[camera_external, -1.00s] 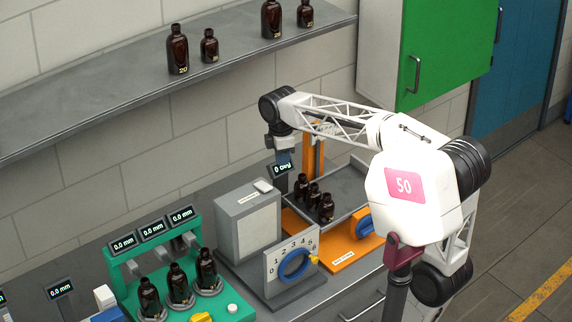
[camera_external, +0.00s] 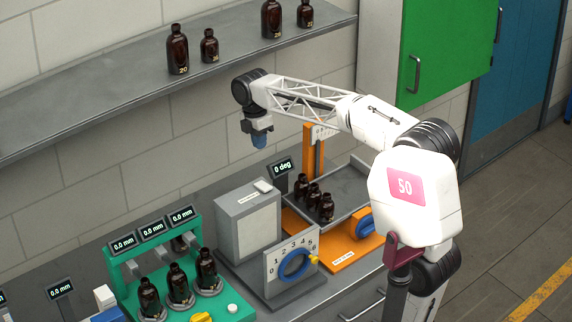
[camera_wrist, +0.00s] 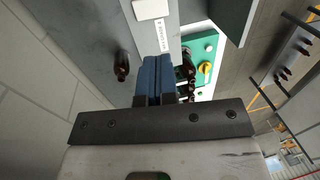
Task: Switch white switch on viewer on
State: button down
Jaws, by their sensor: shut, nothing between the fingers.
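In the wrist view a white block, apparently this switch (camera_wrist: 151,9), is at the top edge beside the label. My gripper (camera_external: 259,141) is above the bench, higher than the switch and clear of it. Its blue fingers (camera_wrist: 157,73) are together and empty.
An orange fixture (camera_external: 345,252) with a grey tray of bottles stands right of the box. A numbered dial panel (camera_external: 290,262) is in front. A green stand (camera_external: 115,275) with bottles is at left. A shelf (camera_external: 120,92) with bottles runs above, behind my gripper.

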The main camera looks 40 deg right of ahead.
aim_at(264, 195)
jog(key=f, duration=0.4)
jog(key=s+f, duration=0.1)
jog(key=f, duration=0.4)
jog(key=s+f, duration=0.1)
jog(key=f, duration=0.3)
jog(key=shift+s+f, duration=0.25)
jog(key=shift+f, duration=0.1)
